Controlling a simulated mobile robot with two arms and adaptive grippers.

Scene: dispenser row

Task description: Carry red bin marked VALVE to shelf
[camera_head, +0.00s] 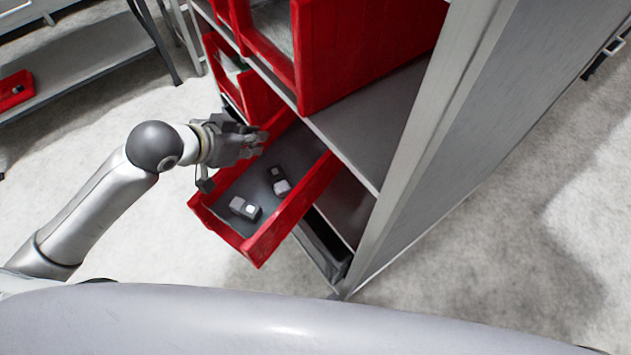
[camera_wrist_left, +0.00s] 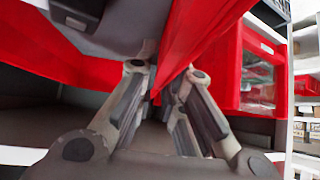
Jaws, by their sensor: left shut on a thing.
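A red bin (camera_head: 296,212) with a grey inside juts out of the shelf rack, its front tilted toward me. Several small grey and white blocks lie in it. My left gripper (camera_head: 255,140) is at the bin's far-left side wall. In the left wrist view, the fingers of my left gripper (camera_wrist_left: 160,92) are shut on a red wall (camera_wrist_left: 183,45) that runs between them. No VALVE marking can be read in either view. My right gripper is not in view.
Larger red bins (camera_head: 350,50) stand on the shelf above. The grey rack side panel (camera_head: 455,120) rises to the right of the bin. A bare shelf part (camera_head: 375,125) lies beside the upper bin. A low bench (camera_head: 80,60) with a small red bin (camera_head: 15,90) stands at far left.

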